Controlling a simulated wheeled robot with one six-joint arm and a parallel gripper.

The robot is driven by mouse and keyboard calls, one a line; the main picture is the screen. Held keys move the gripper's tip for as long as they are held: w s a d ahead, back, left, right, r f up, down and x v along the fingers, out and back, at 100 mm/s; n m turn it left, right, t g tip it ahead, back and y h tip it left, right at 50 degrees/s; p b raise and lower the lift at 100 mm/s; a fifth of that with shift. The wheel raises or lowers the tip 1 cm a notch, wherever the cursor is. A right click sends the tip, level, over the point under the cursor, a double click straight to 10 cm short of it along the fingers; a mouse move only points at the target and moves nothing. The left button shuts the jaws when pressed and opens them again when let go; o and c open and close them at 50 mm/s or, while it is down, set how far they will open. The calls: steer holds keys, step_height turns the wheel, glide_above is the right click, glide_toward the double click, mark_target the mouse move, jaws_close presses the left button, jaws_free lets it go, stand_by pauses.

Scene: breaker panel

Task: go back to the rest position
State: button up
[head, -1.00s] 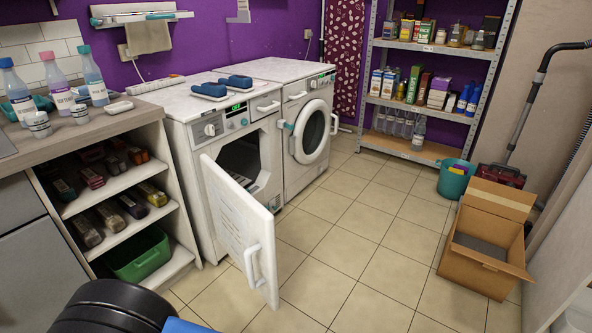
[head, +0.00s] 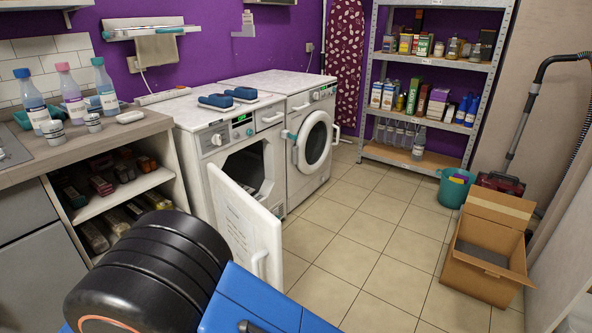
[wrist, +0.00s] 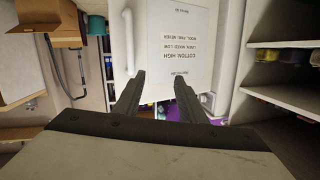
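My gripper (wrist: 160,78) shows in the wrist view with its two dark fingers spread apart and nothing between them. The wrist view appears upside down. The white open door (wrist: 179,45) of the left machine lies beyond the fingertips, with its handle and printed labels facing me. I cannot tell the exact gap, but the gripper does not hold the handle (wrist: 129,43). In the head view the same door (head: 243,222) stands swung open from the left machine (head: 212,143). My gripper is out of sight in the head view; my arm covers the lower left.
The right machine (head: 307,143) has its round door closed. A counter with open shelves (head: 125,192) stands at the left. A cardboard box (head: 486,255) and a teal bucket (head: 455,188) stand on the right. The tiled floor (head: 355,240) between is clear.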

steer(key=w+d+r+g+y, duration=0.15)
steer(key=w+r+y, duration=0.25)
steer(key=w+r, duration=0.45)
steer(key=w+d+r+t+y, duration=0.1)
steer(key=w+d+r+y, duration=0.2)
steer(key=w+r, duration=0.55)
steer(key=w+d+r+n+g+y, duration=0.2)
steer(key=w+d+r+n+y, duration=0.3)
steer(key=d+r, duration=0.75)
steer(key=s+d+n+g, duration=0.15)
steer(key=s+d, duration=0.35)
steer(key=d, duration=0.5)
steer(key=s+d+n+g, duration=0.15)
steer(key=s+d, duration=0.35)
steer(key=d, duration=0.6)
steer(key=s+d+f+g+h, duration=0.2)
steer(key=s+d+f, duration=0.1)
steer(key=s+d, duration=0.7)
steer(key=s+d+f+m+g+h, duration=0.1)
steer(key=s+d+f+g+h, duration=0.1)
steer(key=s+d, duration=0.9)
steer(key=shift+s+d+f+m+h, duration=0.3)
steer(key=shift+s+f+h, duration=0.4)
steer(key=shift+s+f, duration=0.3)
